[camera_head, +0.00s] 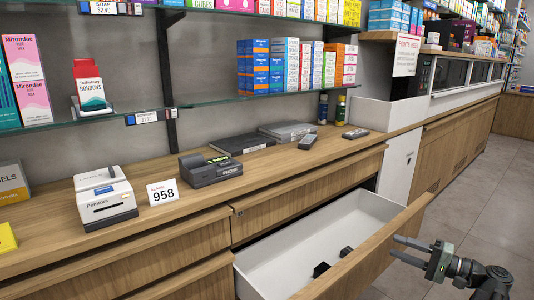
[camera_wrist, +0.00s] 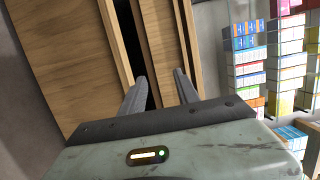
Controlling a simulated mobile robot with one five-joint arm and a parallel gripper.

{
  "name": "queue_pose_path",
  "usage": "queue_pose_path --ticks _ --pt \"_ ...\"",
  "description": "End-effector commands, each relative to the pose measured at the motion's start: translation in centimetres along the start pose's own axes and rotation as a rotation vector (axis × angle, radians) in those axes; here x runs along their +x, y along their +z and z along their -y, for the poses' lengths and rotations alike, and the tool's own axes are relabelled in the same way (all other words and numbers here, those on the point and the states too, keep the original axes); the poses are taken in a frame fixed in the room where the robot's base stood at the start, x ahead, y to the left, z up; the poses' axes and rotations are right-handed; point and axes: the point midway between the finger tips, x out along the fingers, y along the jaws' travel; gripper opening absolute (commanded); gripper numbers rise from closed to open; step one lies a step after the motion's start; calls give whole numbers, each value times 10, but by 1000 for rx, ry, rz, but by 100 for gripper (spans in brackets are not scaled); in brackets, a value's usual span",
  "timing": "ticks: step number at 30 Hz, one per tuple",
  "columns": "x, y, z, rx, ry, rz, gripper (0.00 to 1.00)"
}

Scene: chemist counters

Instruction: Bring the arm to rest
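My gripper (camera_head: 402,251) is at the lower right in the head view, beside the front of an open wooden drawer (camera_head: 365,254). In the wrist view my gripper (camera_wrist: 160,88) shows two grey fingers spread apart with nothing between them. I cannot tell whether a finger touches the drawer front.
The counter (camera_head: 265,165) above holds a label printer (camera_head: 104,201), a card reading 958 (camera_head: 162,192), a black device (camera_head: 210,168) and small handhelds. Shelves of boxes (camera_head: 290,65) hang above. Grey floor (camera_head: 480,195) lies free at the right.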

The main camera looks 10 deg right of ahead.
Motion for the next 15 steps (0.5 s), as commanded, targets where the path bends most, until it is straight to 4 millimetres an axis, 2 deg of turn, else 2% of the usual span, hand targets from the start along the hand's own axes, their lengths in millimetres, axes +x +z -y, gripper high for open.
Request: queue_pose_path --ticks 1,5,7,9,11,12,15 --pt "22 7 26 0 3 38 38" --pt "90 35 66 3 41 158 38" --pt "137 62 92 3 89 245 38" --pt "184 95 112 -4 160 337 38" --pt "219 125 126 -16 232 413 38" --pt "240 147 133 -28 286 463 38" --pt "283 202 148 -75 435 581 38"
